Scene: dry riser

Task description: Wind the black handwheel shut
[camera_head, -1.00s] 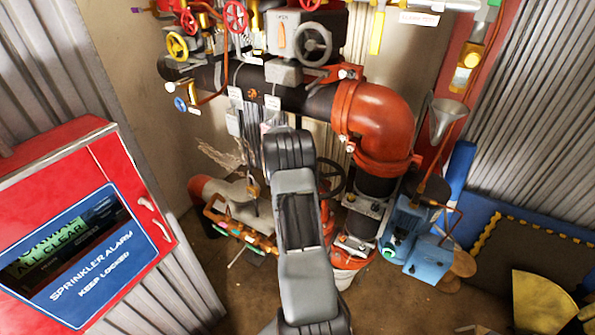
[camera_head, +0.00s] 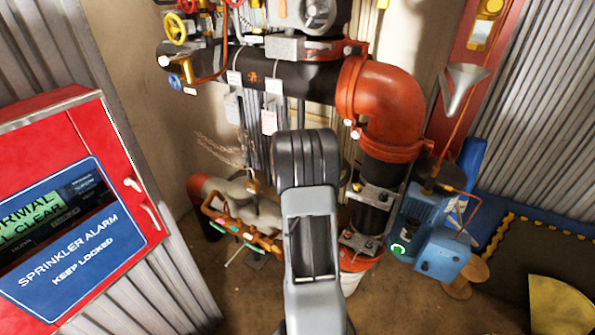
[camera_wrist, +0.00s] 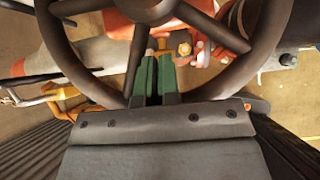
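The black handwheel (camera_wrist: 262,50) fills the upper part of the wrist view, with its hub at the top middle and thick spokes running out to the rim. My gripper (camera_wrist: 158,62) is at the near, lower part of the wheel. Its two green-padded fingers are close together, with only a thin gap and nothing seen between them. They overlap the rim in the picture and lie just right of a spoke; I cannot tell whether they touch it. In the head view my arm hides the gripper and nearly all of this wheel.
A red alarm cabinet (camera_head: 85,140) stands at left. A black and red pipe (camera_head: 385,105) crosses above and bends down at right. A grey handwheel (camera_head: 318,14) and a yellow one (camera_head: 174,28) are higher up. A blue pump unit (camera_head: 440,252) stands at right.

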